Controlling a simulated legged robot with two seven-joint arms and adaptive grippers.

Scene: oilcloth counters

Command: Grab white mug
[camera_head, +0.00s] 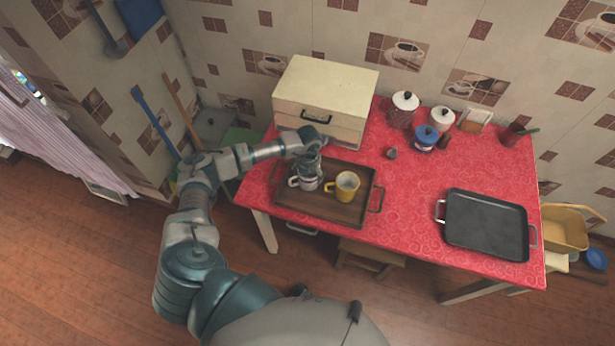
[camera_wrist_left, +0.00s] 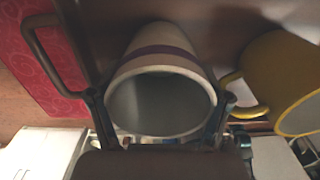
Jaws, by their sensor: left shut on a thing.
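The white mug (camera_head: 306,182) stands at the left part of the brown wooden tray (camera_head: 316,212) on the red counter. In the left wrist view the mug (camera_wrist_left: 158,55) has a dark purple band, and its open rim faces the camera. My left gripper (camera_head: 308,168) reaches down over the mug in the head view. Its fingers (camera_wrist_left: 160,115) sit on either side of the mug's rim and are shut on it. A yellow mug (camera_head: 345,188) is just right of the white one and also shows in the left wrist view (camera_wrist_left: 285,75). My right gripper is not in view.
A cream bread box (camera_head: 322,88) stands behind the tray. A black tray (camera_head: 487,225) lies at the right. Lidded canisters (camera_head: 404,108) and a blue-lidded jar (camera_head: 425,138) are at the back. The red counter's middle (camera_head: 415,185) is clear.

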